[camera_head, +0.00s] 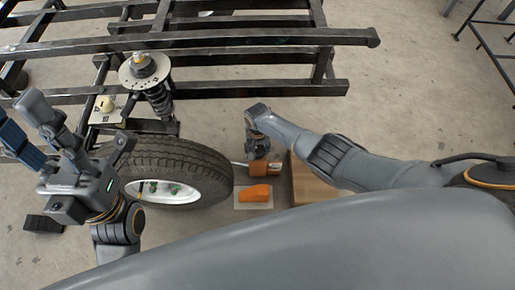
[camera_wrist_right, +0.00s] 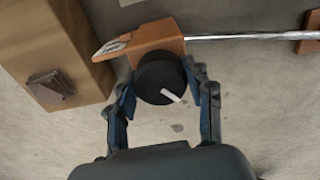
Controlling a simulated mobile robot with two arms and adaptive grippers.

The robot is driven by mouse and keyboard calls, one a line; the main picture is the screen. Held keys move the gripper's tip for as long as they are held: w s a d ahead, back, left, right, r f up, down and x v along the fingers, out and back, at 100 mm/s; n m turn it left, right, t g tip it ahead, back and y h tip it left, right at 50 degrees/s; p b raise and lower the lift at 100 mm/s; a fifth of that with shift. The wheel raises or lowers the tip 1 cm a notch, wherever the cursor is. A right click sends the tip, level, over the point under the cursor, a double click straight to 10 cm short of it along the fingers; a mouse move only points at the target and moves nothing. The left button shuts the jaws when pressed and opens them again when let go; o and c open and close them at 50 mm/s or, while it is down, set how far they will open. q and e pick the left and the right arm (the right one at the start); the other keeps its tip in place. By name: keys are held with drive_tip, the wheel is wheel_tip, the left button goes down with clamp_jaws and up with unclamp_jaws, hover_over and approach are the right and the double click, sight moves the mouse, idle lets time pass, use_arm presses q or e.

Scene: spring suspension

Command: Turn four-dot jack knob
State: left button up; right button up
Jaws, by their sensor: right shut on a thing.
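The orange jack (camera_head: 265,168) stands on the floor right of the tyre. In the right wrist view the jack body (camera_wrist_right: 143,41) carries a round black knob (camera_wrist_right: 161,83) with a white mark pointing down and right. My right gripper (camera_head: 260,150) reaches down to the jack. In the right wrist view its two fingers (camera_wrist_right: 160,98) are shut on the knob, one on each side. I cannot make out dots on the jack. My left gripper (camera_head: 25,145) is at the far left; its finger gap is unclear.
A wooden block (camera_head: 308,188) stands right of the jack. An orange wedge-like piece (camera_head: 254,194) lies on a pale plate in front. The tyre (camera_head: 180,160), spring strut (camera_head: 156,92) and black frame (camera_head: 240,42) stand left and behind. A metal rod (camera_wrist_right: 250,37) runs from the jack.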

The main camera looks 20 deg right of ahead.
drive_tip(key=n, duration=1.4)
drive_tip(key=shift+n, duration=0.3)
drive_tip(key=n, duration=0.3)
drive_tip(key=shift+n, duration=0.3)
drive_tip(key=n, duration=0.3)
drive_tip(key=shift+n, duration=0.4)
drive_tip(key=n, duration=0.3)
drive_tip(key=shift+f+b, duration=0.1)
drive_tip(key=shift+b, duration=0.3)
drive_tip(key=shift+n, duration=2.1)
